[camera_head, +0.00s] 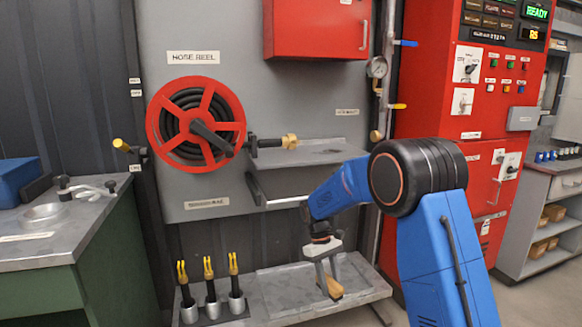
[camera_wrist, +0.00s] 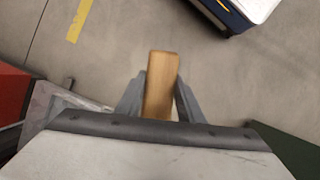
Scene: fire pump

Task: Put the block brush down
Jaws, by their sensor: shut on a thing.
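My gripper (camera_head: 328,278) is in the lower middle of the head view, pointing down. It is shut on the block brush (camera_head: 334,288), of which a light wooden part shows between the fingers. The brush is over the low grey bench (camera_head: 275,300); I cannot tell whether it touches the top. In the wrist view the wooden block (camera_wrist: 161,88) sits between the two grey fingers of my gripper (camera_wrist: 160,95). Its bristles do not show.
Several holders with yellow-tipped tools (camera_head: 209,290) stand at the bench's left end. A grey shelf (camera_head: 305,155) juts from the hose reel (camera_head: 196,124) panel above. A red control cabinet (camera_head: 480,150) stands to the right. The bench's middle has bare room.

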